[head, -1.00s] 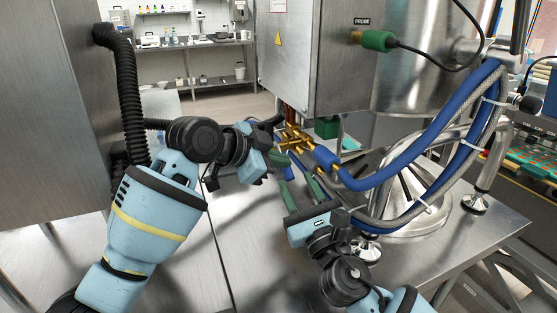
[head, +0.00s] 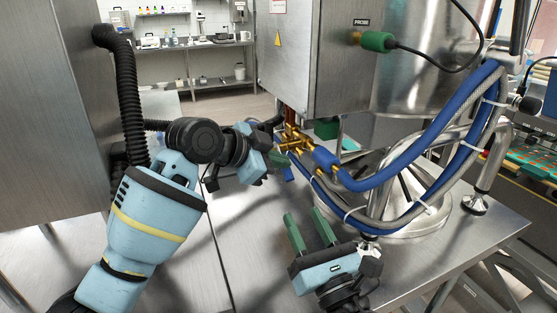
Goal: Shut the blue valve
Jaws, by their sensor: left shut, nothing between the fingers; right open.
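Brass valve fittings (head: 294,139) sit under the steel cabinet, with a thick blue hose (head: 345,178) joined to their right side. A small blue piece (head: 288,173) shows just below the fittings, beside my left gripper; it may be the blue valve's handle, but I cannot tell. My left gripper (head: 281,160) is shut and empty, its green fingers close beside the fittings; whether they touch is unclear. My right gripper (head: 304,213) is open and empty, with green fingers pointing up, over the steel table below the hoses.
The steel cabinet (head: 315,60) with a green probe plug (head: 376,41) stands above the fittings. Blue and grey hoses curve right past a round metal base (head: 415,215). The steel table (head: 255,225) is clear between my arms.

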